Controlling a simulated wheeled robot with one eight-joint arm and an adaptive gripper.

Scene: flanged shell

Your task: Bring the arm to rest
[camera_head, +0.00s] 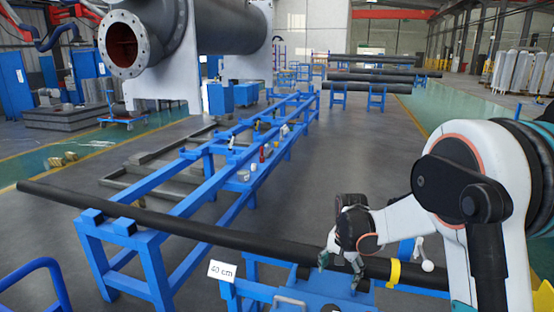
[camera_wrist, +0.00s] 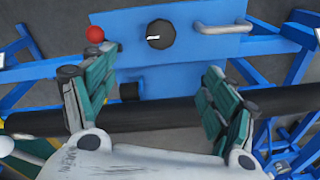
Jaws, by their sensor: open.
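My arm reaches in from the right in the head view, bent downward. My gripper (camera_head: 341,268) is at its end, pointing down over a long black pipe and a blue plate (camera_head: 325,287). In the wrist view, my gripper (camera_wrist: 152,92) has its two green-padded fingers spread wide apart with nothing held between them. The black pipe (camera_wrist: 155,114) crosses the wrist view below the fingertips, running past both fingers. Whether the fingers touch the pipe cannot be told. The blue plate (camera_wrist: 215,48) lies beyond the fingertips.
The plate carries a black knob (camera_wrist: 160,34), a red ball (camera_wrist: 95,34) and a grey handle (camera_wrist: 226,28). The long pipe (camera_head: 180,222) rests across blue stands (camera_head: 120,245). A "40 cm" sign (camera_head: 222,271) and a yellow clamp (camera_head: 394,274) are close by. A large flanged shell (camera_head: 205,30) stands behind.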

